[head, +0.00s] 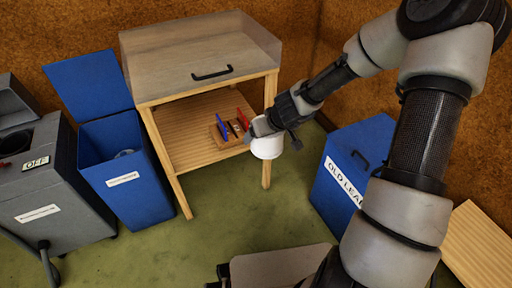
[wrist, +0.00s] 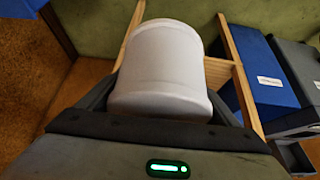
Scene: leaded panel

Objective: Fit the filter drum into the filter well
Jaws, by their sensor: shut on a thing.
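The filter drum, a plain white cylinder (head: 267,149), is held in the air in front of the wooden bench's right front leg. My gripper (head: 262,127) is shut on it. In the wrist view the drum (wrist: 160,65) fills the middle, with a dark finger on each side. The well's inside is mostly hidden.
A wooden bench with a clear hood (head: 200,60) holds a small rack (head: 228,133) with blue and red pieces. An open blue bin (head: 125,185) stands between bench and machine. A closed blue box (head: 350,165) stands right. Green floor (head: 210,235) in front is clear.

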